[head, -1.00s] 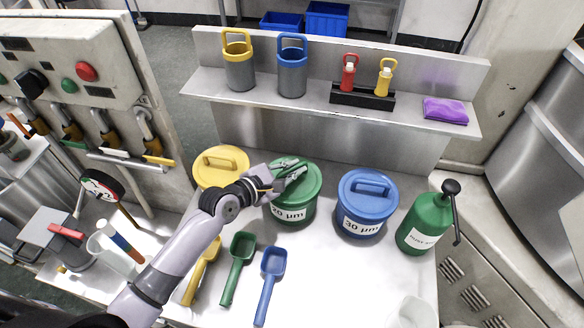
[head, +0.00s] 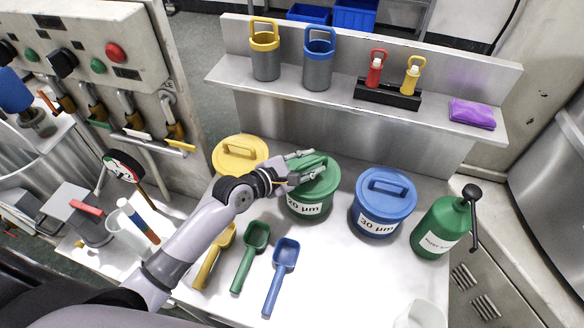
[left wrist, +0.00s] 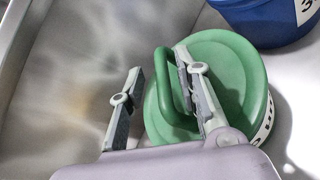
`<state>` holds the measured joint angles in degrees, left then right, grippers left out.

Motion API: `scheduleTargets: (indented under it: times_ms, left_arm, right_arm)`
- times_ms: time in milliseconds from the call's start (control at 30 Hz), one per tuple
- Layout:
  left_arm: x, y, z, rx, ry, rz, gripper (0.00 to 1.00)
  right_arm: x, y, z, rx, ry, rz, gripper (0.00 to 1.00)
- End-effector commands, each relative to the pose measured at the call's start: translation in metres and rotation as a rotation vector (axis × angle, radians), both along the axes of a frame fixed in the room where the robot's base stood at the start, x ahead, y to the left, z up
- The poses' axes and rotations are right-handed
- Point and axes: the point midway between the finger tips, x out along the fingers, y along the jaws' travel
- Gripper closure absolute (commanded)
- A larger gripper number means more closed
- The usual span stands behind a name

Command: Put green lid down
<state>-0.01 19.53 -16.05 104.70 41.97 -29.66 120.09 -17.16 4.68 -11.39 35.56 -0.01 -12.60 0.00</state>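The green lid (head: 326,181) sits on the green tub (head: 309,208) marked 20 µm, between the yellow and blue tubs. It looks level, though my gripper covers part of it. My left gripper (head: 314,163) is over the lid at its handle. In the left wrist view, my left gripper (left wrist: 158,60) has its fingers apart, one on each side of the handle of the green lid (left wrist: 238,75). A gap shows between the handle and the left finger; the other finger is close to it. My right gripper is out of view.
A yellow-lidded tub (head: 238,150) and a blue tub (head: 383,205) flank the green one. Yellow, green (head: 250,255) and blue scoops lie in front. A green pump bottle (head: 440,228) stands at right. A shelf (head: 340,88) with canisters runs behind. Bare bench shows front right.

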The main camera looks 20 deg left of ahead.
Motion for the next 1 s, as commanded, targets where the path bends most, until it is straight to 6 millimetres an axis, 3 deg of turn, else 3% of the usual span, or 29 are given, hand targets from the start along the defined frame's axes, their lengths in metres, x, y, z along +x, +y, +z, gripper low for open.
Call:
scheduleTargets:
  times_ms: [300,500,1000]
  left_arm:
    - [-0.054,0.033,0.019,0.001,0.001,-0.001,0.69]
    - [-0.079,0.049,0.03,0.001,0.001,-0.001,0.69]
    - [-0.089,0.054,0.036,0.002,-0.002,-0.002,0.69]
  right_arm:
    - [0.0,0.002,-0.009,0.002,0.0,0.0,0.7]
    - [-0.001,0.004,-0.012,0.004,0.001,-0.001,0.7]
    - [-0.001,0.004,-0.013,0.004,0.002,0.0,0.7]
